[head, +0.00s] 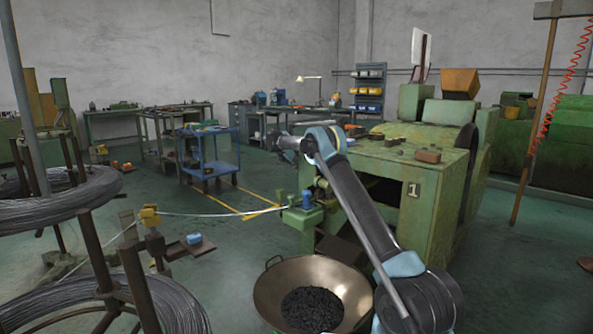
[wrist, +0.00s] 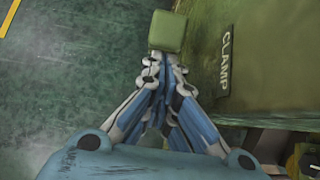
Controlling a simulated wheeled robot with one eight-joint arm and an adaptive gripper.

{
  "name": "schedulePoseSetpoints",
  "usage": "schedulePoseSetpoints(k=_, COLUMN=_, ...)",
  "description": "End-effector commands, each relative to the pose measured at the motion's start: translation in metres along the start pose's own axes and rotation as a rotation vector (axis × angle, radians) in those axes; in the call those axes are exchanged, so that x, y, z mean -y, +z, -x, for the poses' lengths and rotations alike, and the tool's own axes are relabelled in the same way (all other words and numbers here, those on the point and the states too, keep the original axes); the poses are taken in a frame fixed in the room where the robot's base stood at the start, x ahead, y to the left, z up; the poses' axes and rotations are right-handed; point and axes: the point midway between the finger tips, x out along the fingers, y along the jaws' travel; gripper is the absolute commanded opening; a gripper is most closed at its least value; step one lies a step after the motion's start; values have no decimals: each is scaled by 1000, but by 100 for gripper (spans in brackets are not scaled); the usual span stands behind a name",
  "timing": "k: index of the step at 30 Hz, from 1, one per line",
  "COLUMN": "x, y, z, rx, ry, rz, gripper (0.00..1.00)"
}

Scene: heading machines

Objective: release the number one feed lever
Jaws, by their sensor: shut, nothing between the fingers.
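The green machine (head: 437,210) with a "1" plate (head: 414,190) stands right of centre in the head view. My gripper (head: 282,142) is raised at the machine's left front side. In the wrist view its fingers (wrist: 162,62) are shut together and empty. A small green block (wrist: 168,31) shows just beyond the fingertips; I cannot tell whether it is the feed lever's handle or whether the fingers touch it. A dark "CLAMP" plate (wrist: 226,60) is on the green machine surface (wrist: 275,60) to its right. No other part is clearly the feed lever.
A wide metal pan (head: 348,283) of dark pieces stands on the floor below my arm. Wire (head: 215,214) runs from the coils (head: 55,192) at left to a blue-topped fitting (head: 307,202) on the machine. A blue cart (head: 209,158) stands behind.

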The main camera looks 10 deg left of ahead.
Motion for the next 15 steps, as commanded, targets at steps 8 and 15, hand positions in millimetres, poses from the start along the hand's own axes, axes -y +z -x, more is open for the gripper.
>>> schedulePoseSetpoints(k=8, x=-4, y=-31, z=6, rx=-1, ry=-1, rz=0, gripper=0)
schedulePoseSetpoints(k=15, x=-4, y=-24, z=57, rx=-1, ry=-1, rz=0, gripper=0)
